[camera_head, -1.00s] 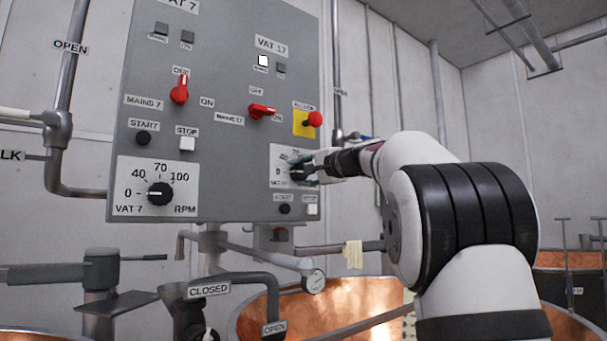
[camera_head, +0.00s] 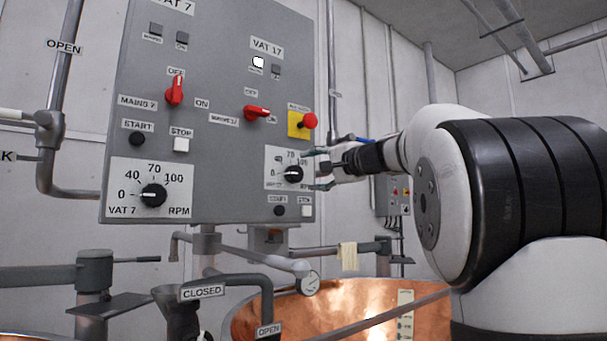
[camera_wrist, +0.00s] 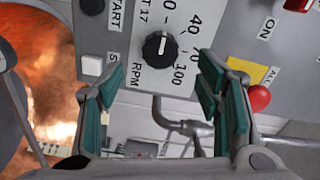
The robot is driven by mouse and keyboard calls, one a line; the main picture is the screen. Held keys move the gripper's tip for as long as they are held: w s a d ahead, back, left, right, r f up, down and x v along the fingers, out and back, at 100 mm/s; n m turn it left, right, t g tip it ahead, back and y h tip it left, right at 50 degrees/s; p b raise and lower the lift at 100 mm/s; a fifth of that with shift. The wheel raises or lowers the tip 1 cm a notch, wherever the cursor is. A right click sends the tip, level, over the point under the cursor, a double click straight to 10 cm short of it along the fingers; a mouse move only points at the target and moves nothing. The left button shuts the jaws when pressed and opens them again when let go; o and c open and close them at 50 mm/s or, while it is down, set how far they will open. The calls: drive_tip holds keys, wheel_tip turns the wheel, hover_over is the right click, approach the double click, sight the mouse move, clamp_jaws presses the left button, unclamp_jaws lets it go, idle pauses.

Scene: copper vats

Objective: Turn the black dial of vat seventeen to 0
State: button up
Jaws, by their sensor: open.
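The black dial of vat seventeen (camera_head: 293,174) sits on a white plate at the lower right of the grey panel. Its white pointer line points left toward the 0 in the head view. In the wrist view the dial (camera_wrist: 160,47) appears turned sideways, with its line toward the 0 at the top edge. My gripper (camera_head: 318,169) is open and empty just right of the dial, apart from it. In the wrist view the green-padded fingers (camera_wrist: 163,78) stand on either side below the dial, with nothing between them.
A red emergency knob (camera_head: 309,121) sticks out above the dial. The start button (camera_head: 279,211) and stop button (camera_head: 306,211) sit below it. The vat 7 dial (camera_head: 153,195) is at the panel's lower left. Pipes and a copper vat (camera_head: 340,310) stand beneath.

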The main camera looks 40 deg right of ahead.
drive_tip(key=shift+s+d, duration=0.1)
drive_tip(key=shift+s, duration=2.2)
